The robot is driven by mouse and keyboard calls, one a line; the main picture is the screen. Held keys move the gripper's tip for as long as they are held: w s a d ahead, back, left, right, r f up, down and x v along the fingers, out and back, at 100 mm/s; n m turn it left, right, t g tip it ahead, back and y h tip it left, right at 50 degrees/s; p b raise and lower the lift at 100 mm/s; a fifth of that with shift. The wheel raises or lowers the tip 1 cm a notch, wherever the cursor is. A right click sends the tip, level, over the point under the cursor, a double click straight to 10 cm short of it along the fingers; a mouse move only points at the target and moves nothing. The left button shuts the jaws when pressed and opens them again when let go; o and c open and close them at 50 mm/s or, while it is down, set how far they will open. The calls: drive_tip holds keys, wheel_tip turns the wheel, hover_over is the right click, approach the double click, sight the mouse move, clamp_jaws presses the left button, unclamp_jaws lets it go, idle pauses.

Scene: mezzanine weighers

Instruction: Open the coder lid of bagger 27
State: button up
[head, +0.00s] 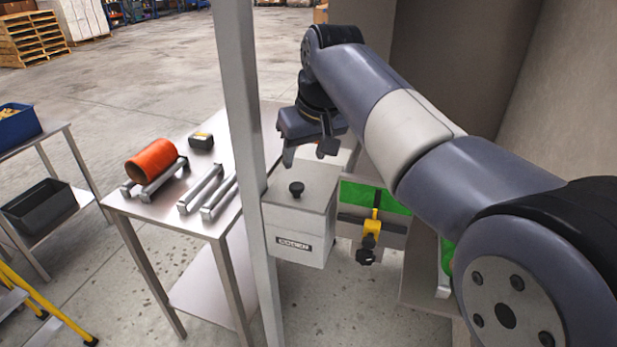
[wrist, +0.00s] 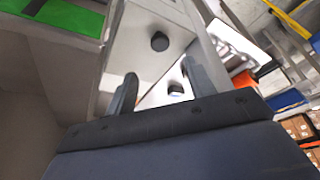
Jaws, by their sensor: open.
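The coder (head: 300,222) is a grey box with a label on its front, fixed beside an upright post. Its lid (head: 318,183) is shut and has a black knob (head: 296,189) on top. My gripper (head: 309,158) is open and empty, above the far edge of the lid and apart from the knob. In the wrist view the two fingers of my gripper (wrist: 160,88) stand apart, with the knob (wrist: 159,41) beyond their tips and the pale lid (wrist: 135,62) around it. No bagger number is readable.
The grey post (head: 245,130) stands close left of the coder. A steel table (head: 135,207) behind it holds an orange roll (head: 151,160), metal bars (head: 203,187) and a small black device (head: 201,141). A yellow-and-black clamp (head: 370,240) and green panel (head: 358,194) are right of the coder.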

sight(297, 185)
drive_tip(key=x, duration=0.9)
drive_tip(key=shift+w+a+f, duration=0.1)
drive_tip(key=shift+f, duration=0.25)
clamp_jaws()
